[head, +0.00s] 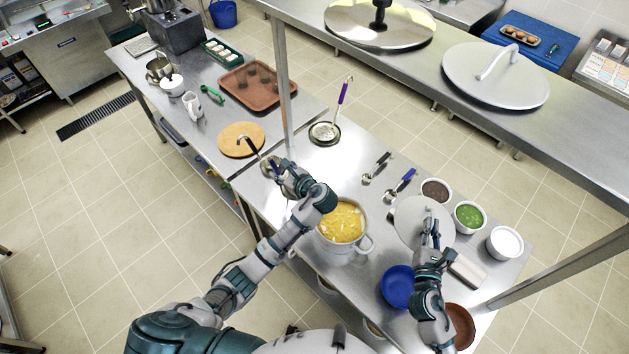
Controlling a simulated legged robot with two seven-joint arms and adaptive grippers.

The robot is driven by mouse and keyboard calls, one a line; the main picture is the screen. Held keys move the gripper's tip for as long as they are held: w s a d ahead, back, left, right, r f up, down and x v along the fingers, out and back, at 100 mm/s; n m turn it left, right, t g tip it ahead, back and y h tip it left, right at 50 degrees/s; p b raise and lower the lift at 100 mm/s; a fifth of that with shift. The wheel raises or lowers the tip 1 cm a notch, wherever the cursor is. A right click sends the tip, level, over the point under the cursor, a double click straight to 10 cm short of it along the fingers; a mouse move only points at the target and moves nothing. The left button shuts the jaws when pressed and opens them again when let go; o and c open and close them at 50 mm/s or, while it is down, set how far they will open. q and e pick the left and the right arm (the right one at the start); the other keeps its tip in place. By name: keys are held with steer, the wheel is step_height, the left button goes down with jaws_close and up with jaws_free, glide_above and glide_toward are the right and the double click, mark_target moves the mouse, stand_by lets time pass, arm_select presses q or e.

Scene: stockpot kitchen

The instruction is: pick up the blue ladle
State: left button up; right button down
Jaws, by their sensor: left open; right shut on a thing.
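A ladle-like tool (252,145) with a thin hooked shaft stands tilted by the wooden board. My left gripper (276,167) is open right beside it, and its fingers hide part of the tool. A short blue-handled utensil (402,181) lies on the steel counter, and a purple-handled ladle (342,95) stands in a round dish. My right gripper (430,228) is shut on the grey pot lid (407,213), near the pot's right side. The stockpot (341,224) stands uncovered, with yellow soup in it.
Bowls of brown, green (469,216) and white food stand at the right. A blue bowl (397,287) is beside the pot. An overhead shelf (455,95) with large lids and its posts (283,90) bound the space. Bare counter lies around the purple ladle.

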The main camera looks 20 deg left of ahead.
mark_target(276, 166)
arm_select(q)
steer(key=shift+x, duration=2.25)
steer(key=shift+s+r, duration=0.1)
jaws_close()
